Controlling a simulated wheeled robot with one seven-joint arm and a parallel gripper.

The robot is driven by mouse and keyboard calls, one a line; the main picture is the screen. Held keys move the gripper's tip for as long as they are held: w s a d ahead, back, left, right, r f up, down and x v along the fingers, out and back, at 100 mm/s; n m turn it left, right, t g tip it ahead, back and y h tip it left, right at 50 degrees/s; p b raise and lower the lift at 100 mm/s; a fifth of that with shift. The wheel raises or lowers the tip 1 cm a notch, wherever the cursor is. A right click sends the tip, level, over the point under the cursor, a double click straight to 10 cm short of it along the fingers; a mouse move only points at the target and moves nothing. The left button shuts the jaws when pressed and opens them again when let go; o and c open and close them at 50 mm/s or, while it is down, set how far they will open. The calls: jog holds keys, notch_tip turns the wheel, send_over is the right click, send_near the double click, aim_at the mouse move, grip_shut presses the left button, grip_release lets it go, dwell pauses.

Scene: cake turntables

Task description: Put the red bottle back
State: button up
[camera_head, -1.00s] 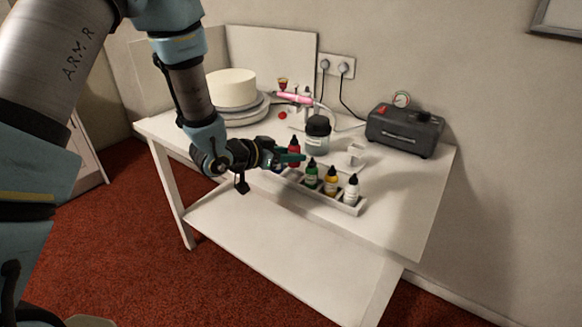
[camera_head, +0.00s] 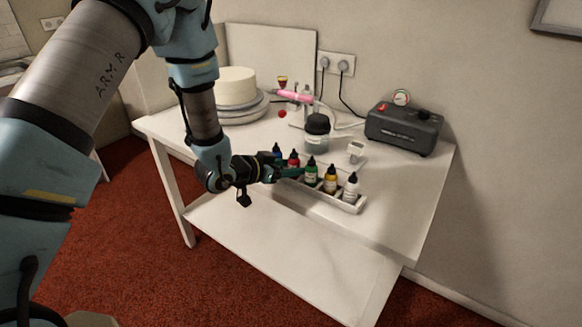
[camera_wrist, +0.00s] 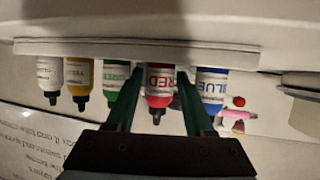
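The red bottle (camera_head: 293,160) stands upright in the white rack (camera_head: 350,208), between the blue bottle (camera_head: 277,151) and the green bottle (camera_head: 311,172). In the wrist view, which is upside down, the red bottle (camera_wrist: 159,82) shows its RED label between my two fingers. My gripper (camera_head: 292,172) is low at the front of the rack. It is open, with a finger on each side of the red bottle (camera_wrist: 159,76) and a narrow gap to it. The bottle's foot is hidden by the rack's edge (camera_wrist: 140,47).
A yellow bottle (camera_head: 330,181) and a white bottle (camera_head: 351,189) fill the rack's right end. Behind the rack stand a dark-lidded jar (camera_head: 317,134) and a small white stand (camera_head: 355,150). A cake (camera_head: 236,87) is at the back left, a compressor (camera_head: 404,130) at the right.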

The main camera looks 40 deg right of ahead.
jog(key=shift+r, duration=0.25)
jog(key=b+v, duration=0.2)
jog(key=v, duration=1)
jog(key=shift+a+f, duration=0.1)
jog(key=shift+f, duration=0.05)
jog(key=w+a+r+n+t+y, duration=0.1)
jog(key=w+a+n+t+y, duration=0.6)
jog(key=w+a, duration=0.9)
jog(key=s+a+r+n+g+y, duration=0.25)
jog(key=a+n+y, duration=0.25)
jog(key=a, duration=0.9)
jog(key=s+a+r+n+g+y, duration=0.1)
jog(key=s+a+n+g, duration=0.2)
jog(key=s+a, duration=0.5)
jog(key=shift+s+r+n, duration=0.2)
jog(key=shift+s+n, duration=0.6)
